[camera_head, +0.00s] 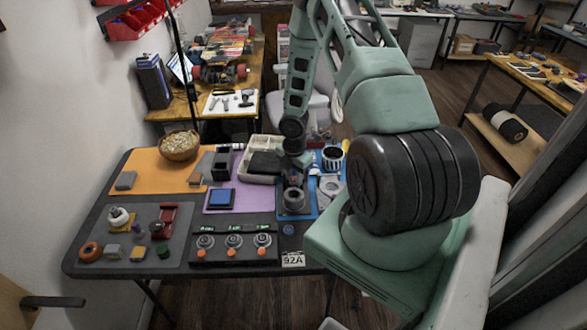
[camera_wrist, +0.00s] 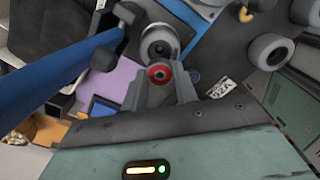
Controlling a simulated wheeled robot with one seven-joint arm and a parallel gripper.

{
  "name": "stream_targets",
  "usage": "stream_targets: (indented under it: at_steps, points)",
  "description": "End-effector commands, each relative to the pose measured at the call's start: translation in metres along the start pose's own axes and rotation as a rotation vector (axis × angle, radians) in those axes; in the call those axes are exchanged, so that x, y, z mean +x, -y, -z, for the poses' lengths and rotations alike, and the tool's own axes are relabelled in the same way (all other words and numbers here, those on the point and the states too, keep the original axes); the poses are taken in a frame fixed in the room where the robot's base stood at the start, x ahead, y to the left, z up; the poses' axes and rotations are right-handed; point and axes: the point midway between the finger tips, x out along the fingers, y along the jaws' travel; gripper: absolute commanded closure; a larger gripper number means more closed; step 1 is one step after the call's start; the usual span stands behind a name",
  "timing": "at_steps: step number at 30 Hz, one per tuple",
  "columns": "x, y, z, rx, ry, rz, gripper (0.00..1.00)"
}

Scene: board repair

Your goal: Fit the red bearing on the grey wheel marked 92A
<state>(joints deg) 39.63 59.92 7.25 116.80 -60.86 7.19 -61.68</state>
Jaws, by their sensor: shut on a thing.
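My gripper (camera_wrist: 159,80) is shut on the small red bearing (camera_wrist: 159,73), which shows between its two fingertips in the wrist view. A grey wheel (camera_wrist: 159,42) with a dark centre lies just beyond the bearing; I cannot tell whether they touch. In the head view my gripper (camera_head: 293,178) is above this grey wheel (camera_head: 294,200), which lies near the front of the blue mat (camera_head: 312,207). The bearing cannot be made out there. A white label marked 92A (camera_head: 293,260) is at the table's front edge; the label also shows in the wrist view (camera_wrist: 222,88).
Left of the wheel are a purple mat with a blue box (camera_head: 222,198) and a panel of knobs (camera_head: 233,247). A grey tray (camera_head: 108,222) holds several loose parts. A white bin (camera_head: 256,158) and a striped cup (camera_head: 332,158) stand behind.

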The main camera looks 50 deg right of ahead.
Motion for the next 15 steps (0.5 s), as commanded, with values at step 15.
stream_targets:
  at_steps: [15]
  points:
    - [0.034, 0.000, 0.000, -0.009, 0.000, 0.000, 0.93]
